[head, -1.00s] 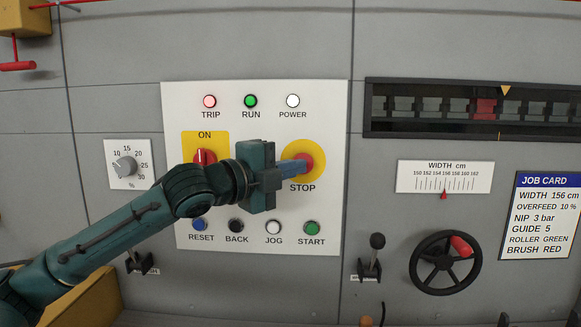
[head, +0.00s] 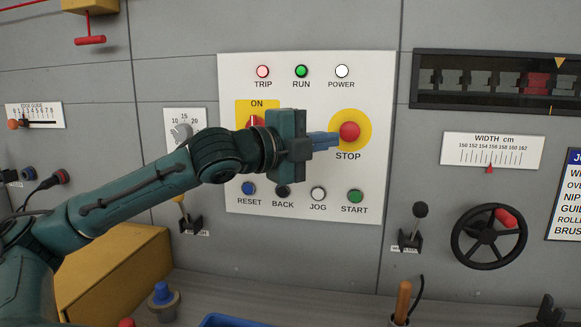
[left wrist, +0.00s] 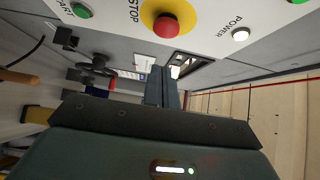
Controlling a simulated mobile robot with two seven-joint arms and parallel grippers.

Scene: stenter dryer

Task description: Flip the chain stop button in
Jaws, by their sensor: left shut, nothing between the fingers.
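The red stop button (head: 349,131) sits on a yellow disc above the word STOP, on the white control panel (head: 306,220). In the left wrist view the red button (left wrist: 166,27) is beyond and above the fingertips in the picture. My left gripper (head: 330,140) is shut and empty, its blue fingers pointing right towards the button. The fingertips overlap the disc's left edge in the head view. In the left wrist view the shut fingers (left wrist: 162,88) look apart from the button. My right gripper is not in view.
The ON switch (head: 254,121) is partly hidden behind my gripper. The green RUN lamp (head: 301,71) looks lit. Reset, back, jog and start buttons (head: 355,196) line the panel's bottom. A lever (head: 418,218) and a handwheel (head: 489,235) stand to the right.

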